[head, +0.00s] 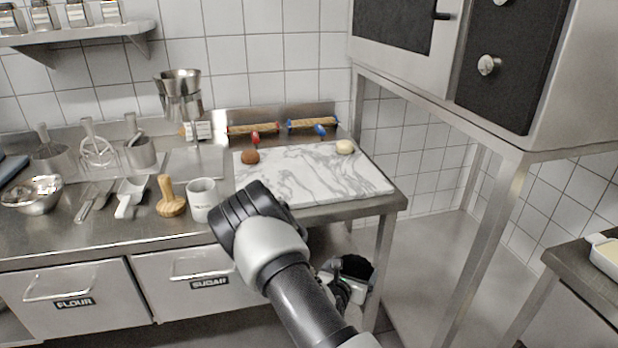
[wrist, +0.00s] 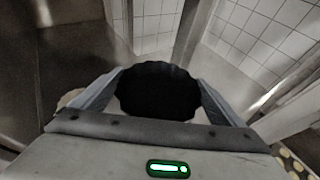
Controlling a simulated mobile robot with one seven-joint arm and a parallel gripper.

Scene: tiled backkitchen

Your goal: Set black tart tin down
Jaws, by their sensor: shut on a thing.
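The black tart tin (wrist: 158,91) is round with a fluted edge. In the wrist view it sits between the two fingers of my gripper (wrist: 157,98), which is shut on it. My gripper (head: 348,284) is partly hidden there by my own arm.
A marble slab (head: 320,182) lies on the steel counter (head: 100,232), with a brown ball (head: 250,156) and a pale ball (head: 344,147) on it. A white mug (head: 202,200) and wooden tamper (head: 171,200) stand left. An oven (head: 520,70) on a stand is at right.

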